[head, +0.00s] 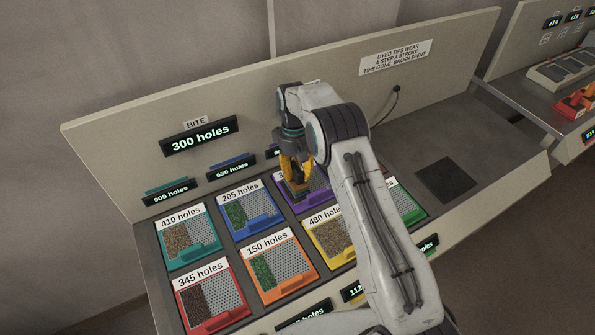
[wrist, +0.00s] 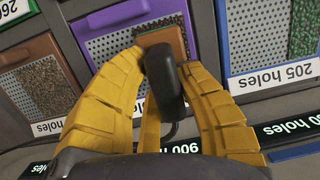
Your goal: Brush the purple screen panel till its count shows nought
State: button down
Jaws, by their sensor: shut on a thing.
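The purple screen panel (head: 318,199) lies in the back row of the slanted bench, half hidden behind my arm. In the wrist view its purple frame (wrist: 206,36) surrounds grey mesh and a brown-speckled part. My gripper (head: 296,172) is over this panel, its yellow fingers shut on a brush. The brush has a dark handle (wrist: 163,76) and a brown block (wrist: 163,42) low over or on the panel; contact cannot be told.
A blue panel (head: 249,213) reading 205 holes and a teal one (head: 187,239) reading 410 lie to the left. Red, orange and yellow panels lie in front. A BITE display (head: 200,137) reads 300 holes. A sign (head: 396,58) says dyed tips wear a step a stroke.

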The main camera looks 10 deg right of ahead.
aim_at(317, 183)
jog(key=shift+f+b, duration=0.5)
jog(key=shift+f, duration=0.15)
jog(key=shift+d, duration=0.15)
jog(key=shift+w+d+b, duration=0.25)
jog(key=shift+w+d, duration=0.05)
jog(key=shift+d, duration=0.4)
jog(key=shift+w+d+b, duration=0.2)
jog(key=shift+w+d, duration=0.1)
jog(key=shift+d, duration=0.4)
jog(key=shift+d+f, duration=0.1)
jog(key=shift+d, duration=0.05)
jog(key=shift+w+d+f, duration=0.1)
jog(key=shift+w+d, duration=0.2)
jog(key=shift+d, duration=0.35)
jog(key=shift+w+d+f, duration=0.1)
jog(key=shift+w+d, duration=0.15)
jog(key=shift+d, duration=0.4)
jog(key=shift+r, duration=0.1)
